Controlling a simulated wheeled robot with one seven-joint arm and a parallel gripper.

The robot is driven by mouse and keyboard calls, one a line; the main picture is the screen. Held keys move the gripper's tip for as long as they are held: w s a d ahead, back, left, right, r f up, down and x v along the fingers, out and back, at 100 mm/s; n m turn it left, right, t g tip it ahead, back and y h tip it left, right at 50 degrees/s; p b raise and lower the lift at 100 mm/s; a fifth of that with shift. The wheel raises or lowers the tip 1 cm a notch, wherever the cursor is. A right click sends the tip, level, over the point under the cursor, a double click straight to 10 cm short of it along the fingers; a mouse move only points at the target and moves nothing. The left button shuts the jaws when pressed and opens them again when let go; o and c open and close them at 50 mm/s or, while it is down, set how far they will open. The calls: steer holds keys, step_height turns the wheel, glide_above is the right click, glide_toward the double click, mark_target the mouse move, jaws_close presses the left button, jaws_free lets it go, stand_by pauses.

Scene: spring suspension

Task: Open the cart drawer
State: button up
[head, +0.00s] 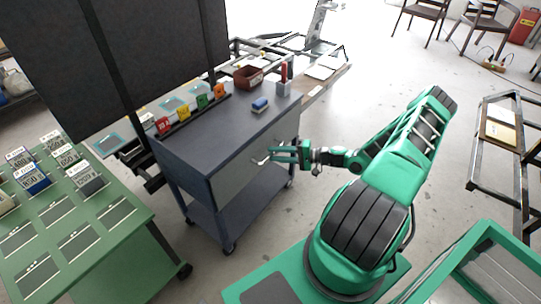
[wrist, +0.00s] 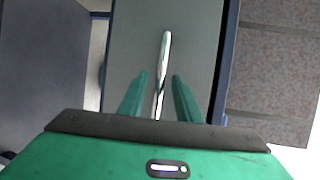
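The blue-grey cart (head: 205,140) stands in the middle of the head view. Its lighter grey drawer front (head: 229,179) faces my arm and looks flush with the cart body. It also fills the middle of the wrist view (wrist: 135,40). A slim metal handle (head: 258,161) is on this front. In the wrist view the handle (wrist: 166,45) runs lengthwise between my two green fingers. My gripper (wrist: 159,78) is open, with a gap visible on each side of the handle. In the head view my gripper (head: 272,153) is at the handle and partly hides it.
On the cart top are a blue block (head: 260,105), a red-brown bin (head: 248,77) and coloured tags (head: 184,114) on a rail. A green table (head: 70,220) with price cards stands left. Open floor lies right of the cart, beyond my arm.

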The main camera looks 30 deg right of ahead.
steer(key=shift+x, duration=1.1)
jaws_close()
steer(key=shift+s+d, duration=0.1)
steer(key=s+d, duration=0.3)
steer(key=s, duration=0.6)
steer(key=s+d, duration=0.4)
steer(key=s, duration=0.6)
steer(key=shift+s, duration=0.15)
jaws_free()
